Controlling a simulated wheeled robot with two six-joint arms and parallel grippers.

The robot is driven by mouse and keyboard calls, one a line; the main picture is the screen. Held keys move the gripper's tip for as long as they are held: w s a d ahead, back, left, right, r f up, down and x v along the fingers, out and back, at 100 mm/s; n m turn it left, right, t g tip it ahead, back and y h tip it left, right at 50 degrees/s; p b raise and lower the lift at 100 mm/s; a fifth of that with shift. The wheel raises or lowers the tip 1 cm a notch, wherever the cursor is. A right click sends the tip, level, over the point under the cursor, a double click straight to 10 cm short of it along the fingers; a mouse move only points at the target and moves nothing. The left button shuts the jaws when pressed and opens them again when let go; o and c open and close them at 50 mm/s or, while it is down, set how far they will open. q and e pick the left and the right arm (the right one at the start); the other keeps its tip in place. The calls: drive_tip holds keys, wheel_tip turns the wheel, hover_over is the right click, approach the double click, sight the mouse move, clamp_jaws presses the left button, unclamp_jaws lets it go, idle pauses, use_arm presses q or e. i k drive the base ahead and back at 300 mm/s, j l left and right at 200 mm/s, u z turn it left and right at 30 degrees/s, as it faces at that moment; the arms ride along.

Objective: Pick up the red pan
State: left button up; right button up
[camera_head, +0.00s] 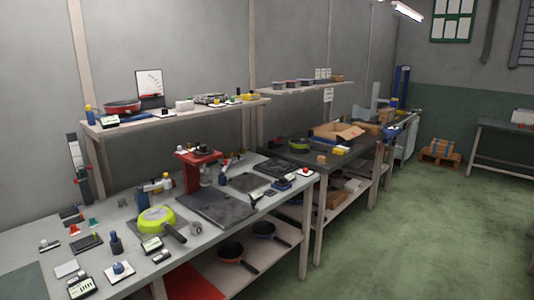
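A red pan (122,107) lies on the upper wall shelf (190,112) at the left, with a dark handle reaching right. Another pan (230,251), dark inside with a reddish-orange rim and handle, rests on the shelf below the front table, beside a dark pan (264,229) with a blue outer side. A yellow-green pan (157,219) with a dark handle sits on the tabletop. Neither of my grippers shows in this view.
The front worktable (130,281) carries many small tools, dark plates and a red press-like stand (192,170). A second bench (315,158) behind it holds an open cardboard box (338,131).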

sight(125, 107)
drive_tip(key=i+j+u, duration=0.35)
drive_tip(key=i+u, duration=0.75)
drive_tip(key=i+j, duration=0.05)
drive_tip(key=i, duration=0.05)
